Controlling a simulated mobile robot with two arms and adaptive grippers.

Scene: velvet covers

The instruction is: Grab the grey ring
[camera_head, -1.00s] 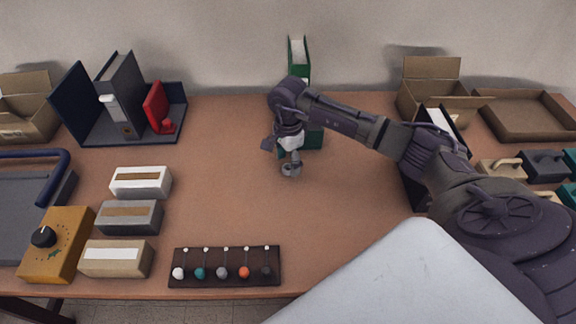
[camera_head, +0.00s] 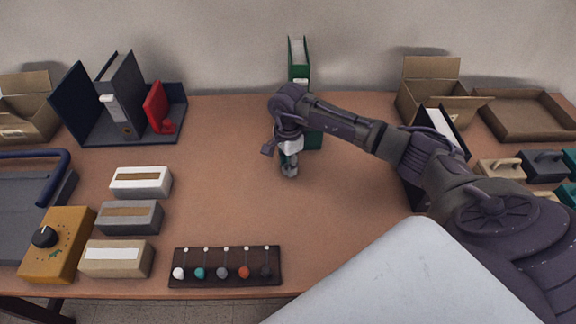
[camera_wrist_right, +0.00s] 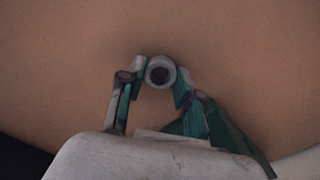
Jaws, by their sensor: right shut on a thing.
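The grey ring (camera_wrist_right: 150,72) sits between the fingertips of my right gripper (camera_wrist_right: 159,78) in the right wrist view, a short round piece with a dark hole facing the camera. The gripper is shut on it, one finger on each side. In the head view my right gripper (camera_head: 289,170) points down over the middle of the table; the ring is too small to tell apart from the fingertips there. I cannot tell whether the ring touches the table. My left gripper is not in view.
A green binder (camera_head: 299,60) stands behind my right gripper. White, grey and tan boxes lie at left near an orange dial box (camera_head: 57,246). A dark board (camera_head: 225,282) with coloured balls lies at the front. A dark box file (camera_head: 439,125) stands at right.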

